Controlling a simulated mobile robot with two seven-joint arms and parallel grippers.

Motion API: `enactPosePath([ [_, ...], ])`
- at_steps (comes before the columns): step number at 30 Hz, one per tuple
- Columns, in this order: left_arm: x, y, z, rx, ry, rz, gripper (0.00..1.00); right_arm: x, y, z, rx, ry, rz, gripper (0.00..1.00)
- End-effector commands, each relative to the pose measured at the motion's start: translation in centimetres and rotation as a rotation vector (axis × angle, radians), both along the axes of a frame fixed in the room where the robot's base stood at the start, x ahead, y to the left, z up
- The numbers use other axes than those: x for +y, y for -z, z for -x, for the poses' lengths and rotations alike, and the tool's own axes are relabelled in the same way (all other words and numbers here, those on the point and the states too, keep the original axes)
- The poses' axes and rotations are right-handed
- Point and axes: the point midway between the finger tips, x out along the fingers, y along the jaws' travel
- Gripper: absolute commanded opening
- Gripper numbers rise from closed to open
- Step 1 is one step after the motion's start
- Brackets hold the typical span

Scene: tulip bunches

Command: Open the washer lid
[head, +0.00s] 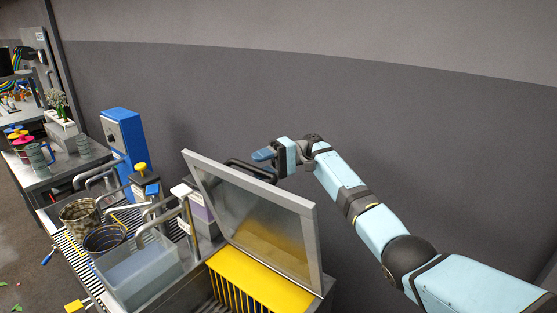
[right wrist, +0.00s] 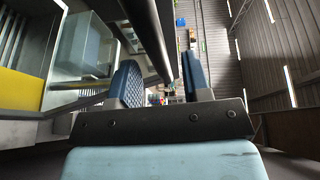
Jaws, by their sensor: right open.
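The washer lid (head: 255,205), a metal panel with a light grey frame, stands raised and tilted up above the washer's yellow-edged opening (head: 258,288). A dark bar handle (head: 250,168) sits along its upper edge. My right gripper (head: 273,156) is just above the handle's right end, on the wall side of the lid. In the right wrist view its two blue pads (right wrist: 161,88) are apart, and a dark bar, seemingly the handle (right wrist: 152,38), runs down between or just beyond them. I cannot tell whether they touch it. My left gripper is not in view.
Left of the washer are a clear water basin (head: 140,272), a wire basket (head: 80,215), a dark bucket (head: 105,240) and a blue cabinet (head: 123,145). A side table (head: 60,175) holds spools and a white planter. A grey wall (head: 420,150) stands behind my right arm.

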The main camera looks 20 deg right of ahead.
Motion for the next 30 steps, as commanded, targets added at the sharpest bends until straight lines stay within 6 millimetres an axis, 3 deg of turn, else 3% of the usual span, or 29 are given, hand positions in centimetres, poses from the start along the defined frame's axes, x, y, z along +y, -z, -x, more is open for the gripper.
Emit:
enactPosePath([
  [15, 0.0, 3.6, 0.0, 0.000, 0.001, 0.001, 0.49, -10.4, -0.5, -2.9, 0.001, 0.003, -0.001, 0.44],
  [21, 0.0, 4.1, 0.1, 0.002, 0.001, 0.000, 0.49, -12.0, -0.8, -3.3, 0.000, 0.001, -0.001, 0.44],
  [30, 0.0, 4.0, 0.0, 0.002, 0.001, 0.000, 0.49, -12.3, -0.9, -3.4, 0.000, 0.000, -0.001, 0.44],
])
